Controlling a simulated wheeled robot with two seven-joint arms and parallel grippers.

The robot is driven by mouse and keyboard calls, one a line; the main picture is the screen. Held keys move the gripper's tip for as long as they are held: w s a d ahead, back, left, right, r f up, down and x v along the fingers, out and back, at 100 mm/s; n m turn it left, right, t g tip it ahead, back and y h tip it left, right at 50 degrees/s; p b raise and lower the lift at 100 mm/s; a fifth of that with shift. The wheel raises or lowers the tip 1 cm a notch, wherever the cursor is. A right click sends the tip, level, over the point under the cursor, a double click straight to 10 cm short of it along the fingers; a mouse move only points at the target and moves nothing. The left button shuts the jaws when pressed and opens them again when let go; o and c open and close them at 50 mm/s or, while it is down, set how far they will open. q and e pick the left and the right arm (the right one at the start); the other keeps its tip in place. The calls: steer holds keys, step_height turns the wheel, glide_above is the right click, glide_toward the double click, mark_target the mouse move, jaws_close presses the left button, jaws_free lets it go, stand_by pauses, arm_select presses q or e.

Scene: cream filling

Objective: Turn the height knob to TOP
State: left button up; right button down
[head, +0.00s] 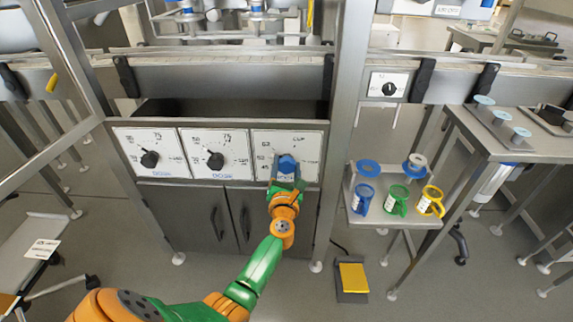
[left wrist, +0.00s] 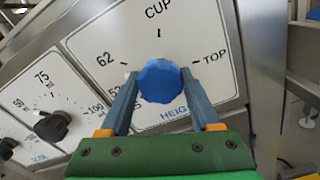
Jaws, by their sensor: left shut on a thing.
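The height knob (left wrist: 160,82) is a blue, many-sided knob on a white dial plate (left wrist: 195,35). The plate carries the marks 62, CUP and TOP, with TOP at the right. In the head view the knob (head: 287,163) is on the rightmost of three dial panels. My left gripper (left wrist: 160,95) has a finger on each side of the knob and is shut on it. It also shows in the head view (head: 287,178), reaching up from below. The knob's pointer cannot be made out, so its setting is unclear. My right gripper is not in view.
Two black knobs (head: 150,159) (head: 216,160) are on the panels to the left. Cabinet doors (head: 190,215) lie below. At right, a small shelf (head: 395,218) holds blue, green and yellow jugs. A yellow foot pedal (head: 352,278) is on the floor.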

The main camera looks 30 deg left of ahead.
arm_select(q)
steer(key=m+p, duration=0.1)
steer(key=m, duration=0.4)
steer(key=shift+m, duration=0.3)
steer(key=m+p, duration=0.1)
steer(key=m, duration=0.3)
steer(key=shift+p, duration=0.35)
steer(key=m+p, duration=0.1)
steer(key=m, duration=0.4)
steer(key=m+p, duration=0.1)
steer(key=m, duration=0.3)
steer(key=shift+f+m, duration=0.1)
steer(key=shift+m, duration=0.2)
steer(key=m, duration=0.3)
steer(key=shift+m+p, duration=0.3)
steer(key=m, duration=0.3)
steer(key=shift+m, duration=0.3)
steer(key=m, duration=0.3)
steer(key=shift+p, duration=0.4)
steer(key=shift+m, duration=2.2)
